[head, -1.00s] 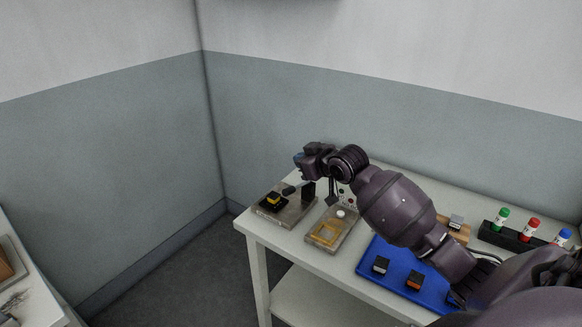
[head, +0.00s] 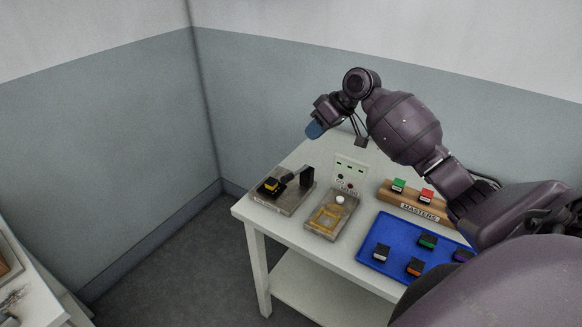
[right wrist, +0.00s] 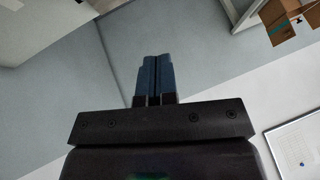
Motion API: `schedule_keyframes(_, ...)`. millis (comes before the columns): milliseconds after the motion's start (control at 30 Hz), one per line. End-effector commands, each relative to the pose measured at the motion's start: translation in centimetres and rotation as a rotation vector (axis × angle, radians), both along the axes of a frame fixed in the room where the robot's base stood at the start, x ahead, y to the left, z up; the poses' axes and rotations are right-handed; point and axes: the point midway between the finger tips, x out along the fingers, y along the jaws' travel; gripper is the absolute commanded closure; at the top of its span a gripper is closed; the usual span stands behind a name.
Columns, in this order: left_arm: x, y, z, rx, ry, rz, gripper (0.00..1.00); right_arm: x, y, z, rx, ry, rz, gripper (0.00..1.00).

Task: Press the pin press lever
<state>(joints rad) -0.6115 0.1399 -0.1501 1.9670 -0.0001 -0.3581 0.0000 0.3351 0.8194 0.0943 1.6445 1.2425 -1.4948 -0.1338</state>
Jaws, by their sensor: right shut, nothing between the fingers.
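The pin press (head: 283,200) stands at the table's left end, a grey plate with a black post (head: 307,177) and a dark lever (head: 294,176). The lever slopes from the post down to the left, its tip close to a black and yellow connector (head: 270,186). I cannot tell whether the tip touches it. My right gripper (head: 314,130) is shut and empty, raised above and behind the press, apart from the lever. In the right wrist view its blue fingers (right wrist: 153,72) are closed together. My left gripper is out of view.
Right of the press are a fixture with a yellow frame (head: 318,225), a socket panel (head: 350,172), a wooden "MASTERS" block (head: 410,203) and a blue tray (head: 379,235) holding several connectors. Cardboard boxes (right wrist: 290,15) show in the right wrist view.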

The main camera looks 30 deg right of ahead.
Motion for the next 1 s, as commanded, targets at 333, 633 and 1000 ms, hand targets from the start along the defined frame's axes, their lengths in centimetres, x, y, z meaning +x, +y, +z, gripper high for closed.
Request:
schedule_keyframes(333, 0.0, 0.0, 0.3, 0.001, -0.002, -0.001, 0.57, 0.6, 0.6, -1.0, 0.002, 0.001, -0.001, 1.0)
schedule_keyframes(633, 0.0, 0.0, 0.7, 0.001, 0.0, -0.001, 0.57, 2.7, 2.8, -4.9, 0.003, 0.002, -0.001, 1.0)
schedule_keyframes(1000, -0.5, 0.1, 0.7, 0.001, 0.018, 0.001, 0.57, 3.6, 4.8, -10.0, 0.001, 0.002, -0.002, 1.0)
